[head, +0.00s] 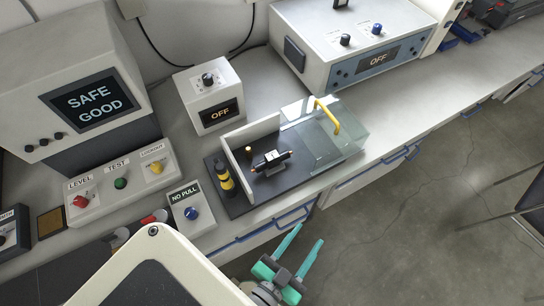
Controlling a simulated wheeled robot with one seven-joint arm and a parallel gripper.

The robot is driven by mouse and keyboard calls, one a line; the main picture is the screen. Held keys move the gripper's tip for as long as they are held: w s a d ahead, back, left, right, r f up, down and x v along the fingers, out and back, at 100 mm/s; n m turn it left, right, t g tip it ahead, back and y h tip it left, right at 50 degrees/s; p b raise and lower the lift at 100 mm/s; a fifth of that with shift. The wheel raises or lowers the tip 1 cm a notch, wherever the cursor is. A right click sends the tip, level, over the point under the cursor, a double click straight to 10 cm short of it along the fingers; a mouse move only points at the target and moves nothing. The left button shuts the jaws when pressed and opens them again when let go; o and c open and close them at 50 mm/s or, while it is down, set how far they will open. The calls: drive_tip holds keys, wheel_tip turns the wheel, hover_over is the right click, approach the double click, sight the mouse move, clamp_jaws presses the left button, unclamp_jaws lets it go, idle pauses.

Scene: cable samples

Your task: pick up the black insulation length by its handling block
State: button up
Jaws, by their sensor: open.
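The black insulation length (259,166) lies on the dark floor of a test fixture (243,205) on the bench. A small light-coloured block with dark and orange parts sits around its middle; I cannot tell clearly which part is the handling block. My gripper (304,241) has two teal fingers, spread apart and empty. It is in front of the bench edge, below and to the right of the sample in the picture, and apart from it.
A clear cover with a yellow handle (328,116) is at the fixture's right side. A black-and-yellow post (223,178) and a brass peg (249,152) stand near the sample. A NO PULL box (190,207) is at left. Blue drawer handles (275,224) line the bench front.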

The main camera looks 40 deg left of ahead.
drive_tip(key=w+a+r+n+y, duration=0.3)
drive_tip(key=w+a+r+y, duration=0.35)
drive_tip(key=a, duration=0.65)
drive_tip(key=w+a+r+n+y, duration=0.2)
drive_tip(key=w+a+r+y, duration=0.2)
drive_tip(key=w+a+r, duration=0.6)
drive_tip(key=a+r+n+g+y, duration=0.5)
drive_tip(key=a+n+y, duration=0.15)
drive_tip(key=a, duration=0.65)
drive_tip(key=s+a+n+g+h, duration=0.2)
drive_tip(key=s+a+n+g, duration=0.6)
drive_tip(key=a+n+g, duration=0.4)
drive_tip(key=n+t+h, duration=0.1)
drive_tip(key=n+h, duration=0.8)
drive_tip(key=h, duration=0.6)
hover_over(272, 155)
drive_tip(key=a, duration=0.1)
wheel_tip(272, 155, down, 13)
drive_tip(key=shift+s, duration=0.1)
drive_tip(key=shift+d+f+h, duration=0.2)
drive_tip(key=shift+f+h, duration=0.05)
drive_tip(key=shift+h, duration=0.05)
wheel_tip(272, 155, down, 5)
drive_tip(key=shift+r, duration=0.1)
drive_tip(key=shift+d+f, duration=0.2)
drive_tip(key=shift+f, duration=1.15)
drive_tip(key=shift+d+f, duration=0.15)
drive_tip(key=shift+f, duration=1.2)
